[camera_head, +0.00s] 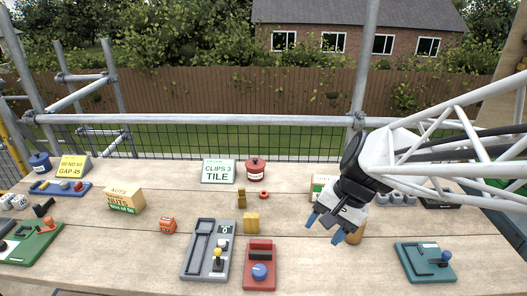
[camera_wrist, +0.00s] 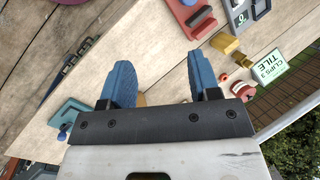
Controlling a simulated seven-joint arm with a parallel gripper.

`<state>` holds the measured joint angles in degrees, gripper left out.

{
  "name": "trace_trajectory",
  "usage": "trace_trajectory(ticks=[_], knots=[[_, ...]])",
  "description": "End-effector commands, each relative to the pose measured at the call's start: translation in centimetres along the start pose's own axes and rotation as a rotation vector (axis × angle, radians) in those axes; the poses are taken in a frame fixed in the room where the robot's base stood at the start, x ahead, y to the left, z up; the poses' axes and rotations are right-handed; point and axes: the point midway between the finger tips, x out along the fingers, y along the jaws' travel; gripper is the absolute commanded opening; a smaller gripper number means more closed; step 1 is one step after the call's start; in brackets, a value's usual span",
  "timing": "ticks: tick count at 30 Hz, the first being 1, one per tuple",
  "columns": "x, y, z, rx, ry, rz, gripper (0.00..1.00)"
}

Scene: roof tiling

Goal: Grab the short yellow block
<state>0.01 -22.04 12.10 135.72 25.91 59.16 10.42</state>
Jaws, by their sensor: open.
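Two yellow blocks stand on the wooden table in the head view. One is a wider block (camera_head: 251,222) just behind the red panel. The other is a narrower block (camera_head: 241,199) farther back; which of them is shorter is hard to tell. In the wrist view the wider block (camera_wrist: 224,42) and the narrower block (camera_wrist: 242,60) lie right of the fingers. My gripper (camera_head: 324,228) is open and empty, above the table to the right of both blocks. Its blue fingers (camera_wrist: 160,65) are apart and point down at bare wood.
A red panel with a blue knob (camera_head: 260,272) and a grey panel (camera_head: 205,250) stand in front of the blocks. A small red ring (camera_head: 264,195) lies beside the narrower block. An orange-brown object (camera_head: 355,235) is partly behind my gripper. A teal panel (camera_head: 415,265) is at right.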

Motion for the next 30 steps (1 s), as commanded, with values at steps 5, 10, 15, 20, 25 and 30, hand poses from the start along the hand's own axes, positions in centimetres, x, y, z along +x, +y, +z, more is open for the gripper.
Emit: trace_trajectory(ticks=[5, 10, 15, 20, 25, 30], knots=[[2.4, -2.3, -2.4, 0.140, -0.105, -0.076, 0.56], [4.7, -4.5, -4.7, 0.276, -0.202, -0.146, 0.56], [7.2, -6.5, -7.1, 0.416, -0.297, -0.212, 0.56], [9.7, -8.2, -9.6, 0.550, -0.384, -0.271, 0.56], [12.5, -9.8, -12.2, 0.693, -0.475, -0.331, 0.56], [15.4, -11.1, -15.0, 0.838, -0.563, -0.389, 0.56]])
